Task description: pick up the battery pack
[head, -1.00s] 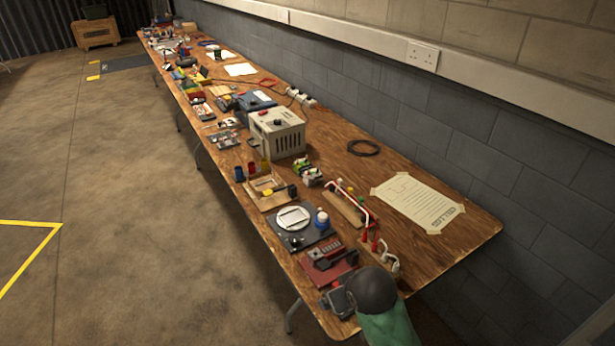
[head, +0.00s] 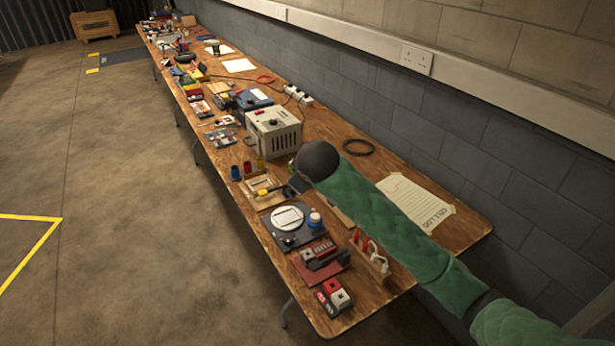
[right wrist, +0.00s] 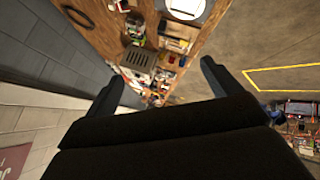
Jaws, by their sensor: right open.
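I cannot surely tell which item is the battery pack. My right arm reaches in from the right over the table. Its dark wrist hides some of the items below, and the fingers are hard to make out in the head view. In the right wrist view my right gripper (right wrist: 161,71) is open, with nothing seen between its two fingers, apart from the table. My left gripper is not in view.
The long wooden table (head: 408,295) is crowded along its left side. A block wall runs along the right.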

